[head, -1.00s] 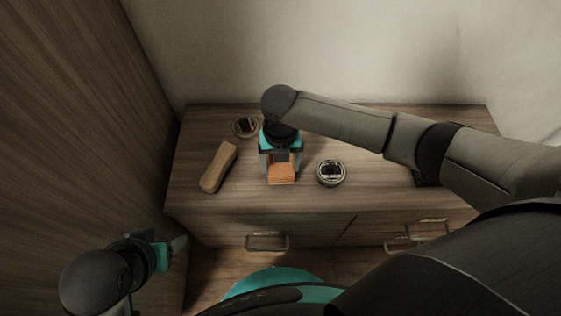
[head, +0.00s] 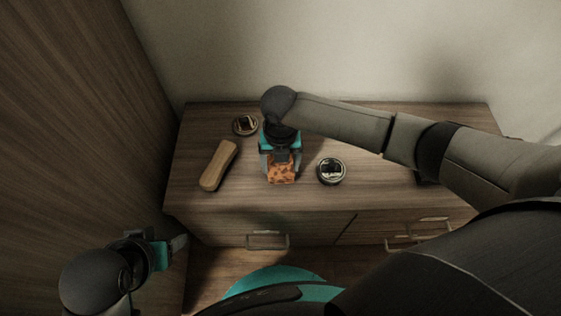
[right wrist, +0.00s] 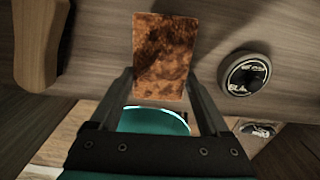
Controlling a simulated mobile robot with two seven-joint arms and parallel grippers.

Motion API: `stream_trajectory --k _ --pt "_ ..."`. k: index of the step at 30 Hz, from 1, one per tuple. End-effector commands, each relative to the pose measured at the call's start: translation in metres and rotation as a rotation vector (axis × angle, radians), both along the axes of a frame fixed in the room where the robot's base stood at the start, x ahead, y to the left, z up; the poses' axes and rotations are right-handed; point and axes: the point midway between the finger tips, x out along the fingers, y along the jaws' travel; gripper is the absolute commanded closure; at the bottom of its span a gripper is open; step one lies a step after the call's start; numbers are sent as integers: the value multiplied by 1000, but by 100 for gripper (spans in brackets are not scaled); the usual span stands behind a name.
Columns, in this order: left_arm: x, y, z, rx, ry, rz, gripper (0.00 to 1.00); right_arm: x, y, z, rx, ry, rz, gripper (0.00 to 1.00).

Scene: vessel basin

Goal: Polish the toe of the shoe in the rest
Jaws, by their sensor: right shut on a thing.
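My right gripper (head: 281,170) is shut on an orange-brown block (head: 281,173) with dark blotches, over the middle of the cabinet top. The mottled block also shows between the fingers in the right wrist view (right wrist: 164,55). I cannot tell whether it touches the top. No shoe can be made out; a dark thing (head: 427,179) at the right is mostly hidden by my right arm. My left gripper (head: 178,243) is low at the left, beside the cabinet, and I cannot tell its opening.
A wooden brush-like piece (head: 219,165) lies left of the right gripper. A round tin (head: 331,171) with a dark, lettered face is to its right. Another round tin (head: 246,125) stands at the back left. The cabinet top (head: 390,188) is clear at the front right.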

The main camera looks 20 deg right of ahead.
Motion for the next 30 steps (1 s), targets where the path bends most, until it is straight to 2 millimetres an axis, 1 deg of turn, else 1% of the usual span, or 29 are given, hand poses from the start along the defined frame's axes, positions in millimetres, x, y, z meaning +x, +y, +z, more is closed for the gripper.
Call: stream_trajectory --k 30 --pt "0 0 6 0 0 0 44 -1 0 -2 -2 2 0 65"
